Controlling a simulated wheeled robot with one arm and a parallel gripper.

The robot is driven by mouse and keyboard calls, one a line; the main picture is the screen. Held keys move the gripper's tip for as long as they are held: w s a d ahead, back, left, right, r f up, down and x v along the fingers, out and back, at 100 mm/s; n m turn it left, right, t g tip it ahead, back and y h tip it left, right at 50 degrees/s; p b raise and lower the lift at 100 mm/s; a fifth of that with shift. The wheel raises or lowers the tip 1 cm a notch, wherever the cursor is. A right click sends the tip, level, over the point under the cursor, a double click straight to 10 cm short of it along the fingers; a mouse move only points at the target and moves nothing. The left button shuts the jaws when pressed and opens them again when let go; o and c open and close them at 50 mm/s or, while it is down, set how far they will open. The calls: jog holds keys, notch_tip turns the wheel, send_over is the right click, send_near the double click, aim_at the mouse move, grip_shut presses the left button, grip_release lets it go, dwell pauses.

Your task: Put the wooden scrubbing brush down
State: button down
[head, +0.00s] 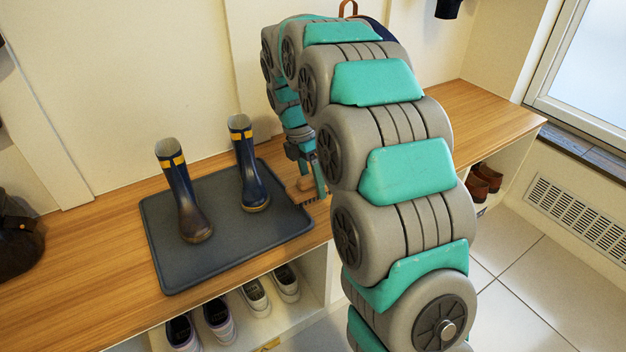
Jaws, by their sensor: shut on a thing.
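The wooden scrubbing brush (305,185) is a small brown block with dark bristles on its lower side, at the right edge of the dark boot tray (170,268) on the wooden bench top. My gripper (319,180) points down and is shut on the brush. My arm hides part of the area just right of the brush. I cannot tell whether the bristles touch the tray or the bench top.
Two blue boots with yellow bands, one left (183,195) and one right (250,165), stand on the tray. Several shoes (255,295) sit in the cubbies below. A dark bag (18,232) lies at the far left. Bare bench (90,270) shows left of the tray.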

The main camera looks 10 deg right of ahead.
jog(key=shift+f, duration=0.35)
jog(key=shift+c, duration=0.3)
grip_release()
jog(key=shift+r, duration=0.35)
jog(key=p+v, duration=0.1)
jog(key=v, duration=1.1)
jog(key=shift+r, duration=0.25)
